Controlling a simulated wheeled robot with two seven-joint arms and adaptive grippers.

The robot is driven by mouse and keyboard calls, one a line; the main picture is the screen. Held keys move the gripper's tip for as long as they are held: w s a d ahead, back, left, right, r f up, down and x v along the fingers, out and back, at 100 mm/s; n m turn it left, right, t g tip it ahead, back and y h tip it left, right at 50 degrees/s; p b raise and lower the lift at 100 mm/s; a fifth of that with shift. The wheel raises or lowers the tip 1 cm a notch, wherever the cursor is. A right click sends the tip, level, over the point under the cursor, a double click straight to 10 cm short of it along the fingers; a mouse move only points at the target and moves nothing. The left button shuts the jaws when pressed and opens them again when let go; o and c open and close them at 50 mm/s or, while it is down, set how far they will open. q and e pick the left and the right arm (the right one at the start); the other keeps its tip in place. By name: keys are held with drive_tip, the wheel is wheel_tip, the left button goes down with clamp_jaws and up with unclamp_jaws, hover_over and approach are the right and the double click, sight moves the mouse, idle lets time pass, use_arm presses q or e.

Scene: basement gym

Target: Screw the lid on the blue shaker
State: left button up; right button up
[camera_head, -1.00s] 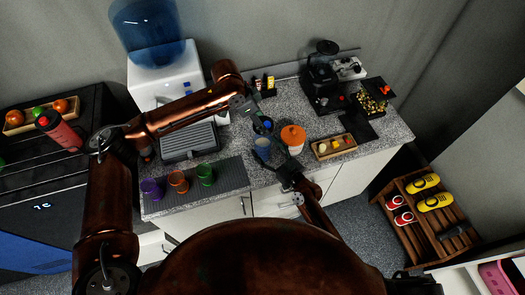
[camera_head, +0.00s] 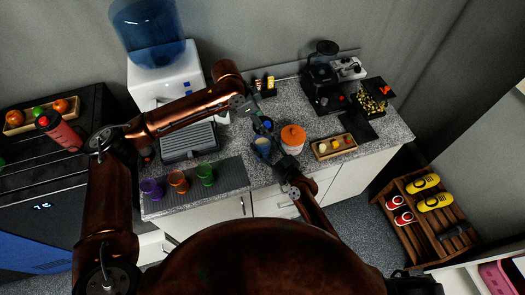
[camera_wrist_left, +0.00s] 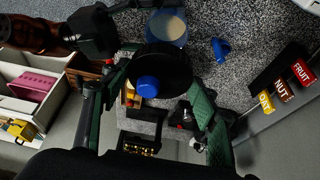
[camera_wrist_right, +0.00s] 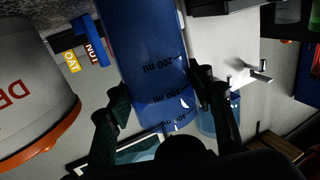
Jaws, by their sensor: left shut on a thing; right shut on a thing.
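The blue shaker (camera_head: 262,146) stands upright on the counter's front part, left of the orange-lidded tub. In the right wrist view the shaker (camera_wrist_right: 155,65) shows its ml marks between the fingers. My right gripper (camera_head: 275,158) is shut on its side. In the left wrist view the shaker's open top (camera_wrist_left: 167,25) shows pale contents. The black lid with a blue cap (camera_wrist_left: 147,87) is held in my left gripper (camera_wrist_left: 158,85), apart from the shaker in that view. In the head view the lid (camera_head: 267,124) shows small just behind the shaker, partly hidden by the gripper.
The orange-lidded tub (camera_head: 293,138) stands close right of the shaker. A blue scoop (camera_wrist_left: 221,50) lies on the counter. A wooden tray (camera_head: 333,146) is further right. Several coloured cups (camera_head: 178,181) stand on a dark mat at left. A coffee machine (camera_head: 322,80) is at the back.

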drive_tip(key=c, duration=1)
use_arm(q)
drive_tip(key=shift+f, duration=2.45)
use_arm(e)
drive_tip(key=shift+o, duration=0.2)
use_arm(q)
drive_tip(key=shift+f, duration=0.1)
drive_tip(key=shift+f, duration=0.8)
drive_tip(key=shift+f, duration=0.6)
use_arm(e)
clamp_jaws()
